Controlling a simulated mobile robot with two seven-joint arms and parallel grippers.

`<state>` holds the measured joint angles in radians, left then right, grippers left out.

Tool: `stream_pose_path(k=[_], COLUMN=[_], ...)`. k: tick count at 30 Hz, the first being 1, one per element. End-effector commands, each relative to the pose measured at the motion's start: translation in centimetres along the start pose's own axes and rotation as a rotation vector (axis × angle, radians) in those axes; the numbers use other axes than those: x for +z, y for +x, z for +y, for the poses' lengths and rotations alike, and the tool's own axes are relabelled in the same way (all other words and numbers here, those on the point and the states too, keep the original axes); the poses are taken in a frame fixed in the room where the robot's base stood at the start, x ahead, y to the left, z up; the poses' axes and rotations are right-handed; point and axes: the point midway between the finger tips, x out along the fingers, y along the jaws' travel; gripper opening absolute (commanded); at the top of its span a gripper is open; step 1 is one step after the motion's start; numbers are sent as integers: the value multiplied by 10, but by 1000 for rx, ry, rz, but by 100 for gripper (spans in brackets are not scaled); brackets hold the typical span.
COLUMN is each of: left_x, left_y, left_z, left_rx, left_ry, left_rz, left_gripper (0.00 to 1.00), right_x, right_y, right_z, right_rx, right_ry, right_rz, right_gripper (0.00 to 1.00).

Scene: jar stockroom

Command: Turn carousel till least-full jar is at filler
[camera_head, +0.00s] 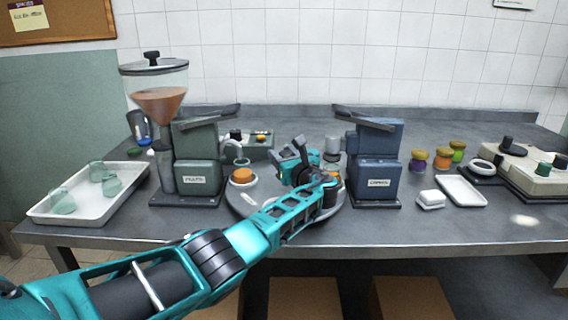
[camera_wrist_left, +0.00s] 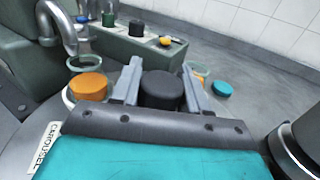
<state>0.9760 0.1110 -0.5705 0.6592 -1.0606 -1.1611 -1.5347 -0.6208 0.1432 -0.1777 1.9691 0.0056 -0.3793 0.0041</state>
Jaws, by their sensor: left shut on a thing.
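The carousel (camera_head: 247,207) is a round grey turntable between the two machines; its label (camera_wrist_left: 45,148) shows in the left wrist view. The filler (camera_head: 196,158) is the green machine on its left. An orange-topped jar (camera_head: 242,176) stands on the carousel near the filler and also shows in the left wrist view (camera_wrist_left: 88,86). Another orange item (camera_head: 334,183) is partly hidden at right by my arm. My left gripper (camera_wrist_left: 162,80) is shut on a black round knob (camera_wrist_left: 162,91) over the carousel. Jar fill levels are hard to tell. My right gripper is out of view.
The blue machine (camera_head: 378,165) stands right of the carousel. A white tray (camera_head: 85,210) with glass jars is at left. Several lidded jars (camera_head: 442,158), a small white tray (camera_head: 462,190) and a scale-like device (camera_head: 528,170) are at right. A teal lid (camera_wrist_left: 222,88) lies behind the carousel.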

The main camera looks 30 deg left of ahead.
Motion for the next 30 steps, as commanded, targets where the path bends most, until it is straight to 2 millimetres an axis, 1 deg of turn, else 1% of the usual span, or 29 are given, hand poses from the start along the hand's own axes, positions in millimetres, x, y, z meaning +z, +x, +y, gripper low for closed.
stream_pose_path(k=[3,10,28,29,30], left_x=[1,3,5,5,5], left_y=[1,1,1,1,1], left_z=[0,1,1,1,2], left_rx=[38,88,108,108,108], left_ry=[-4,-4,-4,-4,-4], left_rz=[-6,-7,-8,-8,-8], left_gripper=[0,0,0,45,49], right_x=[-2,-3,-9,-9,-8], right_y=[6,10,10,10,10], right_z=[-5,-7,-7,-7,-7], right_rx=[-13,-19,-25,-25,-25], right_ry=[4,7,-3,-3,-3], right_rz=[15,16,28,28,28], right_gripper=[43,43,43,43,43])
